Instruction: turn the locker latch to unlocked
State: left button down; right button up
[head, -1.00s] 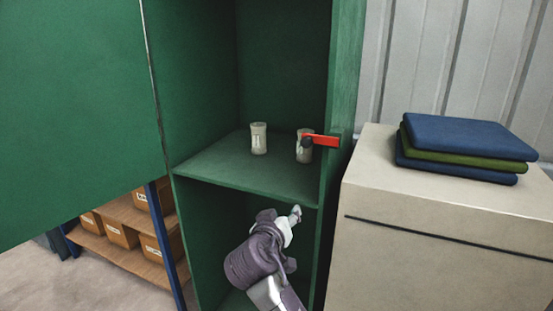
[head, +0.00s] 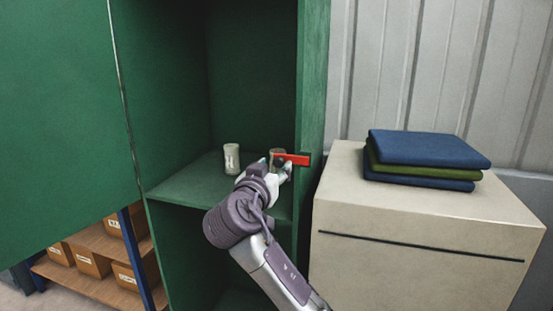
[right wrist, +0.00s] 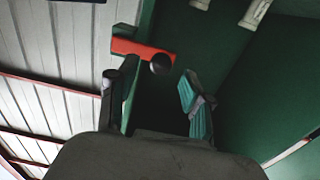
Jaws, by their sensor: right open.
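The red locker latch (head: 296,159) sits on the right edge of the green locker frame and lies roughly level, its free end pointing left across the opening. In the right wrist view the red latch (right wrist: 138,48) has a dark round knob (right wrist: 161,64) at its end. My right gripper (head: 283,171) is just below the latch's free end. In the right wrist view its two fingers (right wrist: 160,92) are spread and empty, with the knob ahead of the gap between them. I see no clear contact. My left gripper is not in view.
The green locker door (head: 65,110) stands open at left. Two pale jars, one (head: 231,158) in the clear and one (head: 276,153) behind the latch, stand on the locker shelf (head: 185,185). A beige cabinet (head: 420,230) with folded cloths (head: 425,150) stands close at right.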

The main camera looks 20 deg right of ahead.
jog(key=shift+x, duration=1.35)
grip_shut()
